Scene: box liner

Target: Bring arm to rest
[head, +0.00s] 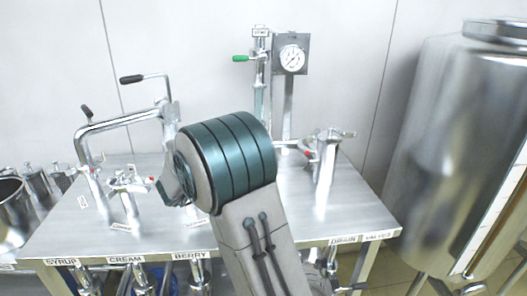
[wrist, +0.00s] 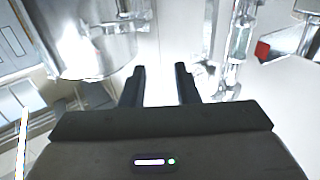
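My gripper (wrist: 160,78) shows in the wrist view with its two dark fingers apart and nothing between them. Pale, bright surface lies beyond the fingertips. In the head view my arm (head: 228,165) rises from the bottom centre in front of the steel table, with a large teal-banded joint. My gripper cannot be made out in the head view.
A steel table (head: 300,213) carries valves, bent pipes (head: 125,122) and a pressure gauge (head: 292,59). Its front edge has labels SYRUP, CREAM, BERRY and DRAIN. A large steel tank (head: 440,140) stands at right. In the wrist view, a steel vessel (wrist: 85,40) is upper left of the fingers.

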